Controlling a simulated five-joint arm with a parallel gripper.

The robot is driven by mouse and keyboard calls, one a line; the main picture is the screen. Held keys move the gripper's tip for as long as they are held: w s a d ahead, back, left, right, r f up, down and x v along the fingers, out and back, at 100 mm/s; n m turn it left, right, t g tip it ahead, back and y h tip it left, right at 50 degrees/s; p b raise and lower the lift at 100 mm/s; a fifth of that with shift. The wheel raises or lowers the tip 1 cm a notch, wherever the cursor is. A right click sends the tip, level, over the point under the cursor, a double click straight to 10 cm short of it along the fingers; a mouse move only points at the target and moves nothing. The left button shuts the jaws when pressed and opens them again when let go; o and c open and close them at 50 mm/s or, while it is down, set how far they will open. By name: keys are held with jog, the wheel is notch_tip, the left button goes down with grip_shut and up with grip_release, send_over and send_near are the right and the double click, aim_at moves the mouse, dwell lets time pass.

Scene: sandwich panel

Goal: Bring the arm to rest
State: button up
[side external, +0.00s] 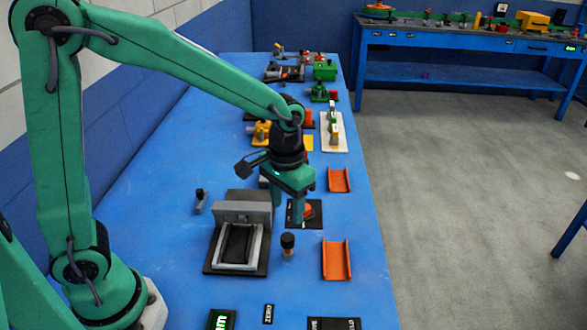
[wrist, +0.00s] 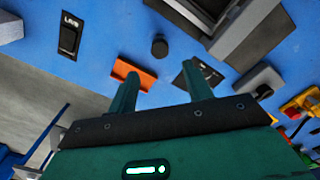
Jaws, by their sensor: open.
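My green arm reaches over the blue bench from the left in the side view. My gripper (side external: 287,208) points down above the bench, and its two fingers are apart with nothing between them. In the wrist view my gripper (wrist: 161,73) also shows two spread, empty fingers. In the side view it hangs beside a black plate with an orange-red part (side external: 308,212), to the right of a grey frame fixture (side external: 259,250). I cannot tell the exact clearance above the plate.
A black-capped post (side external: 288,242) stands near the fixture. Orange channels (side external: 337,262) (side external: 339,180) lie along the bench's right side. A white plate with parts (side external: 340,141) and several other fixtures stand farther back. A second blue bench (side external: 450,45) stands across the floor.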

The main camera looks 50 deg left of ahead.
jog(key=s+a+r+t, duration=0.2)
jog(key=s+a+r, duration=0.2)
jog(key=s, duration=0.3)
jog(key=s+a+r+t, duration=0.3)
jog(key=s+a+r, duration=0.1)
jog(key=s+r, duration=0.2)
jog(key=shift+s+a+r+t, duration=0.25)
jog(key=shift+s+r+t, duration=0.1)
jog(key=shift+r, duration=0.35)
dwell(0.7)
